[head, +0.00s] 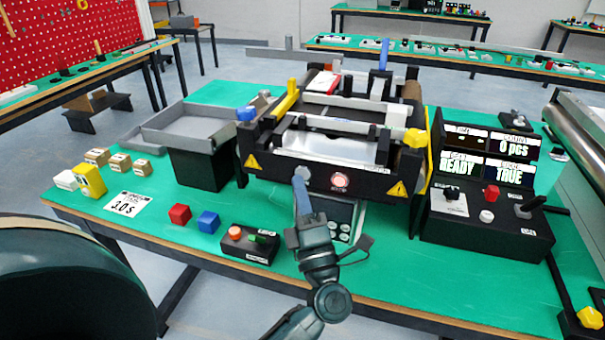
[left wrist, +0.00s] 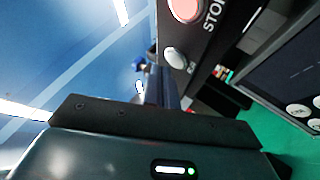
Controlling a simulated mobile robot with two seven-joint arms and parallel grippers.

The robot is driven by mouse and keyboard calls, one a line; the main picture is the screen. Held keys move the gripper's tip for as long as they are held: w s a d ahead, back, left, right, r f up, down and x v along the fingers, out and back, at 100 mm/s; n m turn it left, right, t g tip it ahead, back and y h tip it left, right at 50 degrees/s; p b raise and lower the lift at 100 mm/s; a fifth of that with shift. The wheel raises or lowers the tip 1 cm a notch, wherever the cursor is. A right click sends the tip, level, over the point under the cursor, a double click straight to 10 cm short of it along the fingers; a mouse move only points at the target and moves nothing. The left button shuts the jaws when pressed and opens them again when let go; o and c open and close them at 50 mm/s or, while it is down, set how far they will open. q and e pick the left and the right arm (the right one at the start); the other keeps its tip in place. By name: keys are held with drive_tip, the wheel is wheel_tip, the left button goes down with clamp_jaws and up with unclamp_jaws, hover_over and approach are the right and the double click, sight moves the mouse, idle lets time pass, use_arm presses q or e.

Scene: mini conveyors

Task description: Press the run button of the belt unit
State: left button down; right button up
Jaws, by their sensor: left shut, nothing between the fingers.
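The belt unit (head: 367,184) is a black machine with yellow warning triangles, standing on the green table. Its front face has a red STOP button (head: 340,180) and, left of it, a pale grey button (head: 303,172). In the left wrist view, the STOP button (left wrist: 187,8) is at the top edge and the grey button (left wrist: 175,58) is below it, with a label too small to read. My left gripper (head: 301,184) is shut and empty, its tips right at the grey button; I cannot tell whether they touch. My right gripper is out of view.
A control console (head: 486,226) with screens and a joystick stands right. A grey tray (head: 188,128) is left of the unit.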

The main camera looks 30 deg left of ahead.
use_arm(q)
drive_tip(key=shift+w, duration=0.3)
